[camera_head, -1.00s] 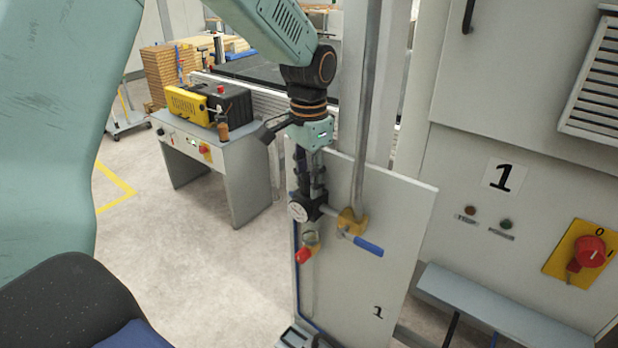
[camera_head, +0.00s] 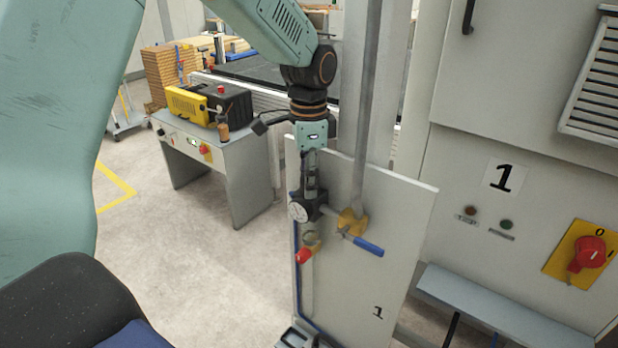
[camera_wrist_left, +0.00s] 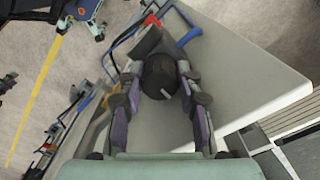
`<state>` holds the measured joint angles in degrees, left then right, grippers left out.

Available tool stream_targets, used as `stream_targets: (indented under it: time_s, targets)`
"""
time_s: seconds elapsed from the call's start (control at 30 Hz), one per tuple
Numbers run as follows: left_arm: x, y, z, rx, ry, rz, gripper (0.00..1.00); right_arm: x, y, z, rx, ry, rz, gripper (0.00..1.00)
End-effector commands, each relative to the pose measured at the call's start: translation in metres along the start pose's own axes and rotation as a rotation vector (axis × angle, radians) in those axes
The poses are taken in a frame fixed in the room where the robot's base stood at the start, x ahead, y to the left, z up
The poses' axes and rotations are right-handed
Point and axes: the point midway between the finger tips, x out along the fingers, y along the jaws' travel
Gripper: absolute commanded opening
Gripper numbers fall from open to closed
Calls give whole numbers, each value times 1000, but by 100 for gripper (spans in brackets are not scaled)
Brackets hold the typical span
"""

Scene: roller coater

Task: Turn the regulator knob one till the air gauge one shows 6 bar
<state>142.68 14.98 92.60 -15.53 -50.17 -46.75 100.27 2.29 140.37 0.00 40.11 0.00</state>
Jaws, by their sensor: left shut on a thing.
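The air gauge one (camera_head: 298,211) is a small round white dial on the dark regulator on panel 1; its reading is too small to tell. My left gripper (camera_head: 311,188) comes down from above onto the regulator's top. In the left wrist view, the black regulator knob one (camera_wrist_left: 160,76) sits between the two fingers of my left gripper (camera_wrist_left: 158,92), which is shut on it. The knob's top carries a small light mark. In the head view the fingers hide most of the knob. My right gripper is not in view.
A grey cabinet with a red rotary switch (camera_head: 590,251) stands at right. A machine table (camera_head: 222,150) stands behind left.

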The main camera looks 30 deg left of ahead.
Motion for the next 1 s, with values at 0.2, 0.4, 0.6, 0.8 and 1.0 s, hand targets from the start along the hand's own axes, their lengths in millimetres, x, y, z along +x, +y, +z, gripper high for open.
stream_targets:
  time_s: [0.2, 0.4, 0.6, 0.8, 1.0]
  targets:
    - [0, 0, 0, 0, -2, 1, 3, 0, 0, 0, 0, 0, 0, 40]
    - [0, 0, 0, 0, -2, 1, 46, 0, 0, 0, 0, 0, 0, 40]
    - [0, 0, 0, -1, 0, -1, 58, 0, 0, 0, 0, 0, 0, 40]
    - [-1, -1, -1, -1, 3, -4, 58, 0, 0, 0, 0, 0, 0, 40]
    - [-1, -2, -1, -1, 4, -6, 58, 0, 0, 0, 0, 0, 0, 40]
